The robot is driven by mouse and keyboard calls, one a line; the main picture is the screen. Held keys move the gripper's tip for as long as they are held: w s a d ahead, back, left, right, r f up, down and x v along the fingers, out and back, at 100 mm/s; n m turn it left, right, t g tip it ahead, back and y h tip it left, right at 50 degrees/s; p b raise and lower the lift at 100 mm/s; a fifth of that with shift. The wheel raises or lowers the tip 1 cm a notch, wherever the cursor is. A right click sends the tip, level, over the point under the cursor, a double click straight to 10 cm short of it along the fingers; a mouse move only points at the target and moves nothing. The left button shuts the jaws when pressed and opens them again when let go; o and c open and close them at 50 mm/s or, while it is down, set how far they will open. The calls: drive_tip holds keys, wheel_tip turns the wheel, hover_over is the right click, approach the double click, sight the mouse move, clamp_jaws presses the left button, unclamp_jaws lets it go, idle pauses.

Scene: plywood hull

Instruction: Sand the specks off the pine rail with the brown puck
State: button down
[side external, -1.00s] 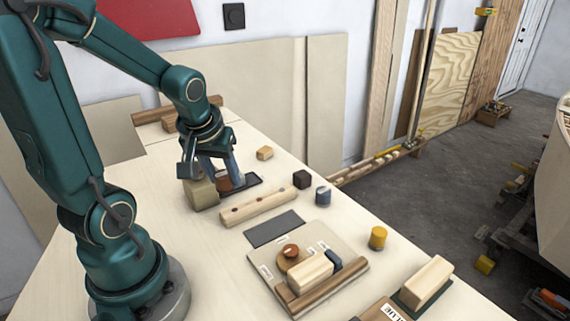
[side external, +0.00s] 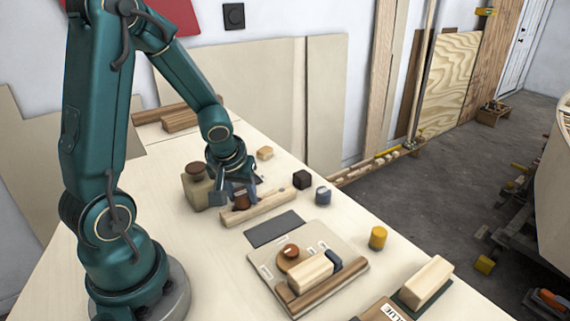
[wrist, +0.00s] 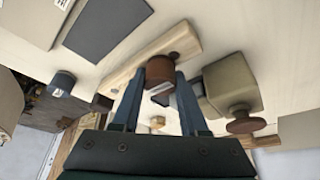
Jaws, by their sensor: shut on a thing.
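My gripper (side external: 240,192) is shut on the brown puck (side external: 240,201), which also shows between my fingers in the wrist view (wrist: 160,70). The puck is at the left part of the pine rail (side external: 272,204), low over its top; I cannot tell whether it touches. The rail runs slantwise past the puck in the wrist view (wrist: 130,72). A dark speck (wrist: 174,55) shows on the rail right beside the puck.
A squarish beige block with a brown knob (side external: 197,190) stands close left of my gripper. A dark grey flat pad (side external: 274,229) lies in front of the rail. A dark cube (side external: 301,179) and a blue-grey cylinder (side external: 323,195) stand to the right. A board with wooden pieces (side external: 262,265) lies nearer.

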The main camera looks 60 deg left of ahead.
sight(228, 209)
drive_tip(key=shift+w, duration=5.8)
drive_tip(key=shift+s, duration=5.55)
drive_tip(key=s, duration=0.4)
drive_tip(key=shift+d, duration=0.1)
drive_tip(key=shift+s+r, duration=0.1)
drive_tip(key=shift+s, duration=0.2)
drive_tip(key=r, duration=0.2)
drive_tip(key=shift+w+r, duration=0.3)
drive_tip(key=shift+r, duration=0.05)
wheel_tip(228, 209, up, 5)
drive_tip(key=shift+r, duration=0.2)
